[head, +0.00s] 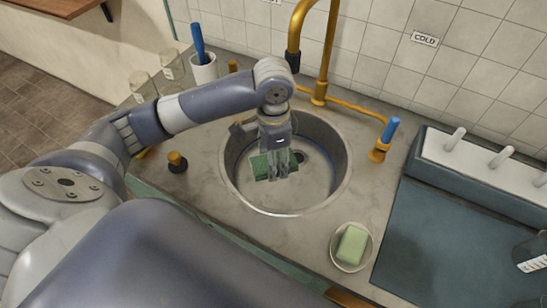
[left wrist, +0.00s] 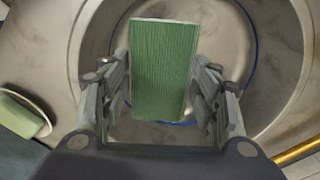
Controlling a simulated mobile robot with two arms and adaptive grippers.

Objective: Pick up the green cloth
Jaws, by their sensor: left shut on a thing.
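The green cloth (head: 260,166) is in the round metal sink (head: 341,172) in the head view. In the left wrist view the cloth (left wrist: 165,70) looks like a flat ribbed green rectangle. My left gripper (head: 277,172) reaches down into the sink from above. In the left wrist view its two fingers (left wrist: 164,90) stand on either side of the cloth and are shut on it. I cannot tell whether the cloth touches the sink bottom. My right gripper is not in view.
A brass tap (head: 322,60) rises behind the sink, with a blue-handled valve (head: 385,140) to its right. A green soap bar (head: 351,243) lies on a dish (head: 337,262) in front. A white cup (head: 204,70) and glass jars (head: 142,86) stand back left.

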